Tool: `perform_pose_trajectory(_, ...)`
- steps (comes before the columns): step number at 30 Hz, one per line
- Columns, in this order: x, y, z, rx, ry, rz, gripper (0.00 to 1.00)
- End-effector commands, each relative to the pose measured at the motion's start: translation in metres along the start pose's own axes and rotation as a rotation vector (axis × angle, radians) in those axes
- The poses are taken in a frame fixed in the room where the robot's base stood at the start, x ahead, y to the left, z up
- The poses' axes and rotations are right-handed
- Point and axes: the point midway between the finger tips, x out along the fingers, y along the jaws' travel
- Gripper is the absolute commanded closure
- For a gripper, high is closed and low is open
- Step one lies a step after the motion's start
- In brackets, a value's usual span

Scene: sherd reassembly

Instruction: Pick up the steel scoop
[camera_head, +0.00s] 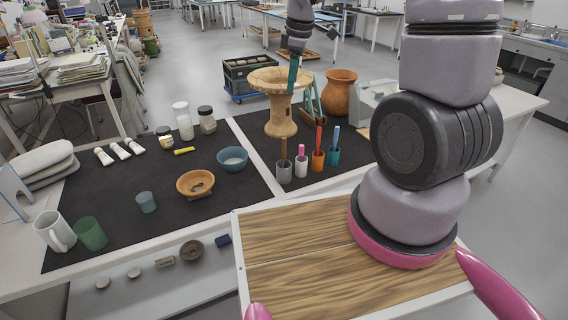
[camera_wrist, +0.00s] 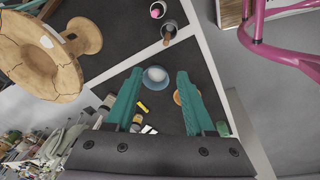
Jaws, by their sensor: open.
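A grey, metal-looking cup (camera_head: 284,172) with a brown handle standing up from it is at the left end of a row on the dark mat; it looks like the steel scoop, though I cannot be sure whether cup and handle are one piece. It also shows at the top of the wrist view (camera_wrist: 169,31). My gripper (camera_head: 293,78) is up in front of the pedestal bowl, well above and behind the row. In the wrist view, its teal fingers (camera_wrist: 159,73) are spread apart with nothing held between them.
A blue bowl (camera_head: 233,159) lies left. The wooden board (camera_head: 300,250) in front is clear.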

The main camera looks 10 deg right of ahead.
Motion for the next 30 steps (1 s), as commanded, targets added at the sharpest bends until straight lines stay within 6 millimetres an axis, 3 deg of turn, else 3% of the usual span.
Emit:
perform_pose_trajectory(1,0.027,0.0,-0.003,-0.098,-0.025,-0.031,0.46)
perform_pose_trajectory(3,0.058,0.0,-0.006,-0.24,-0.049,-0.064,0.46)
perform_pose_trajectory(9,0.122,-0.004,-0.009,-0.529,-0.083,-0.135,0.46)
perform_pose_trajectory(21,0.18,-0.013,-0.003,-0.62,-0.09,-0.16,0.46)
perform_pose_trajectory(30,0.206,-0.015,0.001,-0.618,-0.09,-0.159,0.46)
